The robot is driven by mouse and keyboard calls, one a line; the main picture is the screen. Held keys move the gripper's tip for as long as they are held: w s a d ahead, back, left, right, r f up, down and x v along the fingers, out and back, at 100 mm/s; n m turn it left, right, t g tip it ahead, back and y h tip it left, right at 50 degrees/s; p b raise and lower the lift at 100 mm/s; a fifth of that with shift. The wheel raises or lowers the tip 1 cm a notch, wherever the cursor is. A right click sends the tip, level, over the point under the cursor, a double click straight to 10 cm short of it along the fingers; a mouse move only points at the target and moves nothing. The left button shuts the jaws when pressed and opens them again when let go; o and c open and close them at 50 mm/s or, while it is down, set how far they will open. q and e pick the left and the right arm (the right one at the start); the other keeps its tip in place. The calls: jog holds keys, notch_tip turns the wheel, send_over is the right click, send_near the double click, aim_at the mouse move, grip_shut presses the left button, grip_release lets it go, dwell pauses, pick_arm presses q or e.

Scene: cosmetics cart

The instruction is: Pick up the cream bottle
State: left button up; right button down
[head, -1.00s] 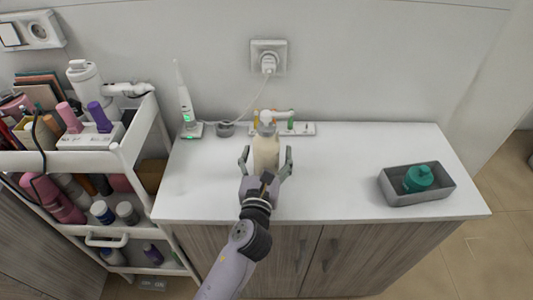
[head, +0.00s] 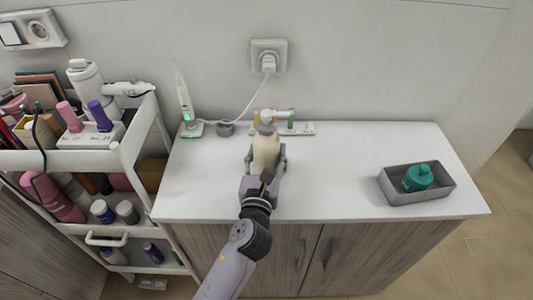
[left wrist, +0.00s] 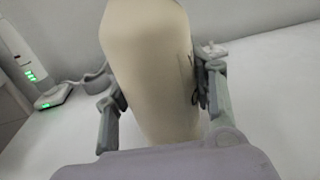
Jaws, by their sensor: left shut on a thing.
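The cream bottle (head: 266,151) stands upright on the white countertop (head: 345,165), with its pump top towards the wall. It also fills the middle of the left wrist view (left wrist: 150,65). My left gripper (head: 265,165) is shut on it, with one finger on each side of the body. In the left wrist view, my left gripper's fingers (left wrist: 160,108) press at both sides of the bottle. The lower part of the bottle is partly hidden by the gripper in the head view. My right gripper is not in view.
An electric toothbrush on its lit charger (head: 190,120) and a small grey cup (head: 225,129) stand to the left. A white holder (head: 300,129) lies behind the bottle. A grey tray (head: 420,198) holds a teal bottle (head: 418,177) at right. A loaded cart (head: 120,160) stands left.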

aim_at(265, 132)
pick_arm(q)
jog(key=shift+c, duration=1.3)
jog(key=shift+r, duration=0.1)
jog(key=shift+r, duration=0.6)
notch_tip(265, 132, up, 19)
jog(key=p, duration=0.4)
jog(key=shift+f, duration=0.1)
jog(key=shift+f, duration=0.1)
jog(key=shift+f+b, duration=2.1)
jog(key=shift+f, duration=2.9)
jog(key=shift+f+b, duration=2.4)
jog(key=shift+f, duration=2.3)
